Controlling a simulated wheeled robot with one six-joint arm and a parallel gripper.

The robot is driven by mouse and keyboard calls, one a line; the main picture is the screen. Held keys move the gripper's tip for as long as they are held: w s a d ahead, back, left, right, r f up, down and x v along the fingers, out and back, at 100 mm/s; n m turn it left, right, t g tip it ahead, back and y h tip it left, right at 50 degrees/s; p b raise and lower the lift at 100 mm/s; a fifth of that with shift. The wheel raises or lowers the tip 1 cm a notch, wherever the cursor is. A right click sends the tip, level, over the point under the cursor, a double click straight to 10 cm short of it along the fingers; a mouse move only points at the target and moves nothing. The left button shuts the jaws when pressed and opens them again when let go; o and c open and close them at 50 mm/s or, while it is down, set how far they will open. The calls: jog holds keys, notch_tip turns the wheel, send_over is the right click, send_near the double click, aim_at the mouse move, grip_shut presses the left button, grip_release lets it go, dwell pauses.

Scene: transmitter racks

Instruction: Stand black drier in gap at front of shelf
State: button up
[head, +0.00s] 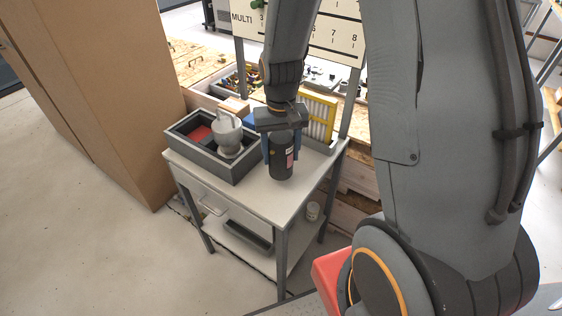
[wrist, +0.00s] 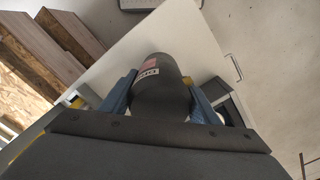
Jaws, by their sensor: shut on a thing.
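The black drier (head: 281,168) is a dark upright cylinder with a white and pink label. My gripper (head: 281,157) points down with its two blue fingers shut on the drier's sides. In the wrist view the drier (wrist: 160,88) sits between the blue fingers. It is over the front part of the pale shelf top (head: 270,203); whether its base touches the surface I cannot tell. A grey container (head: 229,135) with a rounded body stands to the left, in or against the grey bin. The yellow-framed panel (head: 318,118) stands behind to the right.
A grey bin (head: 205,162) with a red item (head: 200,133) takes up the shelf's left side. The front and right of the top are bare. A tall cardboard box (head: 110,100) stands left.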

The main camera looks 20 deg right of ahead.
aim_at(281, 163)
jog(key=shift+f+p, duration=0.45)
jog(key=shift+f, duration=1.55)
jog(key=shift+f, duration=0.1)
jog(key=o, duration=1.4)
